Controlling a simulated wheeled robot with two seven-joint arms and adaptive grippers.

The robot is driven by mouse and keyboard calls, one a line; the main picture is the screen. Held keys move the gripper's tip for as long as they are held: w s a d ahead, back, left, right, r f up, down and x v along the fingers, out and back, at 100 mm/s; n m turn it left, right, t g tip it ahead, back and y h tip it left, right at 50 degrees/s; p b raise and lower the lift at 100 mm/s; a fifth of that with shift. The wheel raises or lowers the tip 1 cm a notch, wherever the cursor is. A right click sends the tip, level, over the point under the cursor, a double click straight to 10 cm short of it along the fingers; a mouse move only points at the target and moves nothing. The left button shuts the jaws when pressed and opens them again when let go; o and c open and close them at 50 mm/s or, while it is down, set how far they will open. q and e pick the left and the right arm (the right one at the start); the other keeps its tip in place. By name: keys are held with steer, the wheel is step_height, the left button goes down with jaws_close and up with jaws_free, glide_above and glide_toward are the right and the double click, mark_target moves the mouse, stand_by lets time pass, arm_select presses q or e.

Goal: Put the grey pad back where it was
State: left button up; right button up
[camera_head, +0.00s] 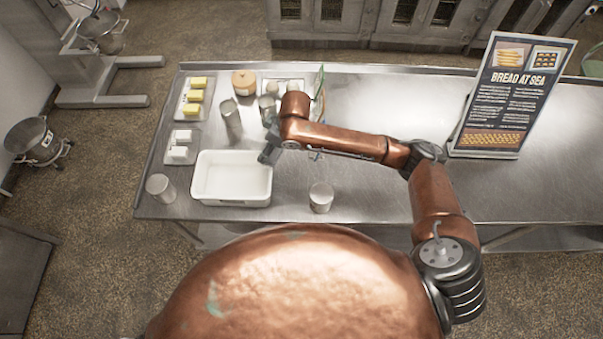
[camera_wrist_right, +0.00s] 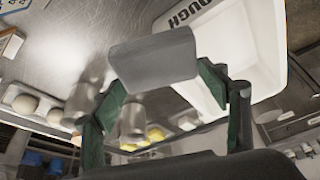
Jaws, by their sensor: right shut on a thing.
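The grey pad (camera_wrist_right: 152,60) is a smooth block held between the fingertips of my right gripper (camera_wrist_right: 160,84). In the head view the pad (camera_head: 268,156) shows as a small dark grey shape at the end of my right arm, beside the right rim of the white tub. My right gripper (camera_head: 276,143) is shut on it, partly hidden by the wrist. The pad seems to be held above the tabletop; the exact height cannot be told. My left gripper is not in view.
The white tub (camera_head: 232,199), marked "DOUGH" in the wrist view (camera_wrist_right: 262,45), stands on the steel table (camera_head: 375,100). Butter blocks (camera_head: 194,96) sit at the back left. A "BREAD AT SEA" sign (camera_head: 508,95) stands right.

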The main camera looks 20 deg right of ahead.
steer(key=s+d+f, duration=0.1)
steer(key=d+f, duration=0.1)
steer(key=s+d+f+p, duration=0.1)
steer(key=s+d+f, duration=0.1)
steer(key=d, duration=0.1)
steer(key=s+d+f+p, duration=0.1)
steer(key=s+d+f, duration=0.1)
steer(key=d, duration=0.1)
steer(key=shift+s+d+f, duration=0.15)
steer(key=shift+s+f, duration=0.1)
steer(key=shift+f, duration=0.15)
steer(key=shift+s+d+f, duration=0.3)
steer(key=shift+d+f, duration=0.15)
steer(key=shift+f, duration=0.2)
step_height(320, 180, down, 3)
steer(key=shift+s+d+f+p, duration=0.1)
steer(key=shift+s+d+p, duration=0.05)
steer(key=shift+p, duration=0.5)
steer(key=shift+f, duration=0.15)
steer(key=o, duration=0.9)
steer(key=shift+o, duration=0.6)
